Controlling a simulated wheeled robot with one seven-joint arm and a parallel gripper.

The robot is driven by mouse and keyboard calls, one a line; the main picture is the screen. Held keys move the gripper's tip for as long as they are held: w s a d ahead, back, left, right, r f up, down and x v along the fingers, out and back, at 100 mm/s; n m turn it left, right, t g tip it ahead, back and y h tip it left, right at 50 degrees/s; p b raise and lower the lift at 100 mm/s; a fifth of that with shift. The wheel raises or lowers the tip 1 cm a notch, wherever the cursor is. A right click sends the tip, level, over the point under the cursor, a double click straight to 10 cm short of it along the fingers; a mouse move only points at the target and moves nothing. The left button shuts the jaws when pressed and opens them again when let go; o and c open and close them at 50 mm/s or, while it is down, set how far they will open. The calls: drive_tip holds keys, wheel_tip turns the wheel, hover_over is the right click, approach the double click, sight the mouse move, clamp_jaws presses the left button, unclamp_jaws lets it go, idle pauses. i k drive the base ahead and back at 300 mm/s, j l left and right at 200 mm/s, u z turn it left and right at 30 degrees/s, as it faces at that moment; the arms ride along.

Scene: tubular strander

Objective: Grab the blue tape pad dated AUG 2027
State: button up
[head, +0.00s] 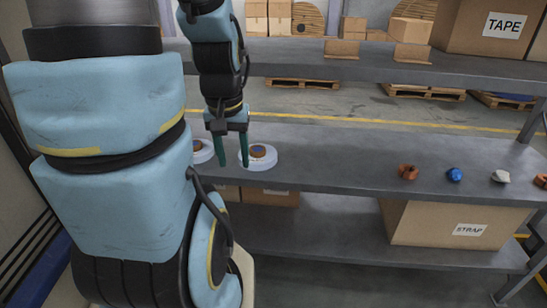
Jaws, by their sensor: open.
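Two pale, slightly bluish-white round pads with brown centres lie on the grey middle shelf (340,165), a right one (270,161) and a left one (203,156). A small blue lump (454,175) lies farther right on the same shelf. No date can be read on any of them, so I cannot tell which is AUG 2027. My gripper (233,163) points down with its two green fingers apart. It is between the two pale pads, its right finger overlapping the left edge of the right pad in view. Whether it touches is unclear. The left pad is partly hidden by my arm.
Small orange pieces (408,172) and a white piece (501,176) lie at the shelf's right. An upper shelf (300,63) runs behind with a TAPE box (485,50). A STRAP box (425,235) stands below. The shelf between right pad and orange piece is clear.

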sight(262, 156)
drive_tip(key=l+u, duration=0.15)
drive_tip(key=l, duration=0.55)
drive_tip(key=u, duration=0.4)
drive_tip(key=i+j+u, duration=0.1)
drive_tip(key=u, duration=0.75)
drive_tip(key=i+u, duration=0.1)
drive_tip(key=u, duration=0.75)
drive_tip(key=i+l+u, duration=0.1)
drive_tip(key=u, duration=0.3)
